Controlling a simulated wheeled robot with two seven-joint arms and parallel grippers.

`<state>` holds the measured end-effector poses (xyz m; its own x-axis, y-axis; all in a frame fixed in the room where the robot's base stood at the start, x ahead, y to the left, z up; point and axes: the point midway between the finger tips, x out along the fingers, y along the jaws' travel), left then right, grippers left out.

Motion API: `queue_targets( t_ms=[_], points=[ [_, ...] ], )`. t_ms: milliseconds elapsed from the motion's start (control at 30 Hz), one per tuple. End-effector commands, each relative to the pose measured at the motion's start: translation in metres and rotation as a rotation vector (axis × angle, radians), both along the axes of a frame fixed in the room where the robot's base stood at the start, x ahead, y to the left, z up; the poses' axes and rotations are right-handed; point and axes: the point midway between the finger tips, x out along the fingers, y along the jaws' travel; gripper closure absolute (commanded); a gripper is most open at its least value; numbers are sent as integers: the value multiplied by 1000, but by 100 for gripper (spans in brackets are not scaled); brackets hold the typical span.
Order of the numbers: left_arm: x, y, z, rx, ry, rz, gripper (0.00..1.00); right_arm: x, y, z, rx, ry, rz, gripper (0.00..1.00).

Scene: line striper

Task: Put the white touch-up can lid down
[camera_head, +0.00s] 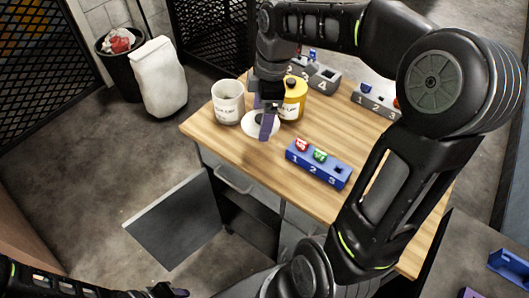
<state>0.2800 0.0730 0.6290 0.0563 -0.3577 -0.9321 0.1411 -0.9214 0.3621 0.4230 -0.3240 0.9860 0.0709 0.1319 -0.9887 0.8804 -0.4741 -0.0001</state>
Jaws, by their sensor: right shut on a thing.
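The white touch-up can lid (250,125) is a flat white disc with a dark middle part. My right gripper (263,118) reaches down from above and is shut on the lid. The lid is at or just above the wooden worktop; I cannot tell whether it touches. A white labelled can (228,108) stands just left of the lid with its top open. A yellow labelled can (293,97) stands to the right, partly hidden by my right gripper. My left gripper (172,293) is low at the bottom edge, partly cut off, so its opening is unclear.
A blue numbered block (318,169) with red and green pieces lies right of the lid on the worktop (300,205). Grey numbered blocks (372,101) lie farther back. An open cabinet door (173,222) juts out in front. A bin (122,75) and white sack (158,80) stand at left.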

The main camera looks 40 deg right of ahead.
Motion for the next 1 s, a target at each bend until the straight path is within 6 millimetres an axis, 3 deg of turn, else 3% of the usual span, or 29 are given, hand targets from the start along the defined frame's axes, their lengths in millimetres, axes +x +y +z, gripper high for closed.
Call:
queue_targets(
  t_ms=[167, 500, 867, 1000],
  points=[
    [0, 0, 0, 0, 0, 0, 64, 0, 0, -4, 0, 2, 0, 56],
    [0, 0, 5, 0, 1, 0, 64, -1, 0, -57, 2, 3, 1, 56],
    [-1, 0, 5, 1, 1, 1, 64, 0, 0, -63, 0, 0, 1, 56],
    [-1, 0, 6, 1, 2, 0, 64, -1, 0, -77, 1, 4, 2, 56]
  ],
)
